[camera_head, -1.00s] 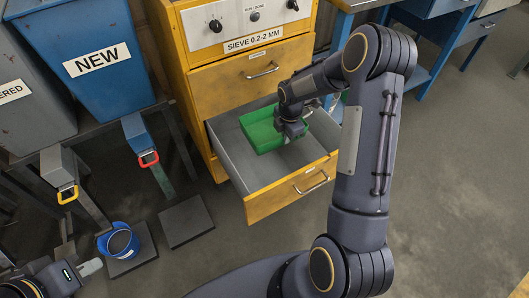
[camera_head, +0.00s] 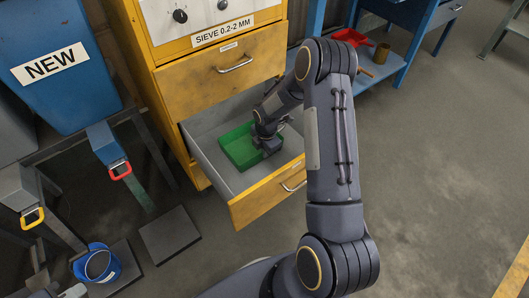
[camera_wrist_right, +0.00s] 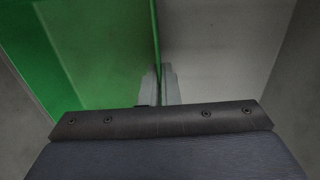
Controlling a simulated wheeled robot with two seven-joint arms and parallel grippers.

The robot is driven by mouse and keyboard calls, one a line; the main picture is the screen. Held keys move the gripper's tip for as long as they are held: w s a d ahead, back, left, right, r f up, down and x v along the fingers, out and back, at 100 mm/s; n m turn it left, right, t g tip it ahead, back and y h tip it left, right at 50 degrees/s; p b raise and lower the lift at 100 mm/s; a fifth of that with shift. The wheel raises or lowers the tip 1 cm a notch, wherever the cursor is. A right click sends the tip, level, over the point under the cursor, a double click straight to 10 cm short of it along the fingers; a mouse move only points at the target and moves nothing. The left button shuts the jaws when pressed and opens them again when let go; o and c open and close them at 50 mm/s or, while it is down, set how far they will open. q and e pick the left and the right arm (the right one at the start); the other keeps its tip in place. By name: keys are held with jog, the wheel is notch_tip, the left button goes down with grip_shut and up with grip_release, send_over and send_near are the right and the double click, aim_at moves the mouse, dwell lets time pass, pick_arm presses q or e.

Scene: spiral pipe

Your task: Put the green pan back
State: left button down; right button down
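The green pan (camera_head: 236,150) is inside the open bottom drawer (camera_head: 264,196) of the yellow cabinet, and looks low in it; whether it touches the floor is hard to tell. My right gripper (camera_head: 266,143) is at the pan's right side. In the right wrist view, its two fingers (camera_wrist_right: 160,86) are close together around the thin wall of the green pan (camera_wrist_right: 100,50). My left gripper (camera_head: 75,291) shows only as a grey tip at the bottom left edge, beside the blue bucket; its opening is not clear.
The blue bucket (camera_head: 97,265) stands on a dark plate at the lower left. Another dark plate (camera_head: 170,234) beside it is empty. Chutes with red (camera_head: 120,171) and yellow (camera_head: 32,218) handles hang above. A blue shelf at the back right holds a red scoop (camera_head: 350,37).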

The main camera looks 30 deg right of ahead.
jog(key=shift+r, duration=0.1)
jog(key=c, duration=2.1)
grip_release()
jog(key=shift+f, duration=0.2)
jog(key=o, duration=0.4)
jog(key=shift+r, duration=0.1)
